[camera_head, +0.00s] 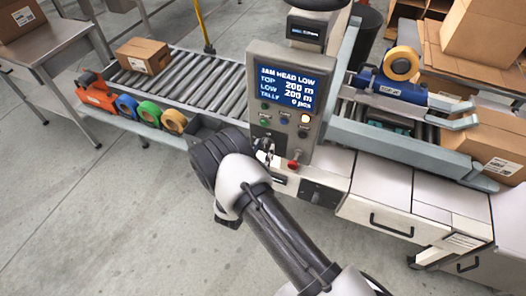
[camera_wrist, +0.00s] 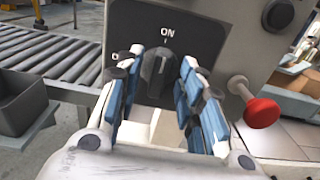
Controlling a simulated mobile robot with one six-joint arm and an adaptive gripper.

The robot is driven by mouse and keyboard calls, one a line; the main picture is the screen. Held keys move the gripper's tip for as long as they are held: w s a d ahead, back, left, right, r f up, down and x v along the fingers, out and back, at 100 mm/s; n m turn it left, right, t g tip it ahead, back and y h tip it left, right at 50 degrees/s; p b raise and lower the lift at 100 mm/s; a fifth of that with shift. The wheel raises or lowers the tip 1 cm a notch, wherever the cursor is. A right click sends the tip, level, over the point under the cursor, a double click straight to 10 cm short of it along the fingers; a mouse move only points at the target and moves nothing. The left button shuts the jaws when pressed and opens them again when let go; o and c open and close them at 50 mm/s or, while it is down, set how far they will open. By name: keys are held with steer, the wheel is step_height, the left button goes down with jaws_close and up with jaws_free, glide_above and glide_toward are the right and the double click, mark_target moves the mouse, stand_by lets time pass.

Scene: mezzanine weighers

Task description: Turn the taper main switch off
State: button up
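The taper main switch is a dark rotary knob (camera_wrist: 157,72) on a black plate (camera_wrist: 196,37) in the wrist view. The plate reads "ON" above the knob, and a partly hidden "O" shows at its left. The knob stands roughly upright, towards "ON". My gripper (camera_wrist: 160,98) is open, its blue-padded fingers to the left and right of the knob. I cannot tell whether they touch it. In the head view my gripper (camera_head: 264,152) is at the lower left of the control panel (camera_head: 286,95), and my arm hides most of the switch.
A red knob on a stem (camera_wrist: 261,112) sticks out right of the switch. The panel screen (camera_head: 287,86) reads "JAM HEAD LOW". A roller conveyor (camera_head: 200,82) with a carton (camera_head: 143,55) and tape rolls (camera_head: 149,111) lies left. A grey bin (camera_wrist: 20,103) is close at left.

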steer(key=shift+w+d, duration=0.1)
steer(key=shift+w, duration=0.15)
steer(key=shift+c, duration=0.6)
jaws_close()
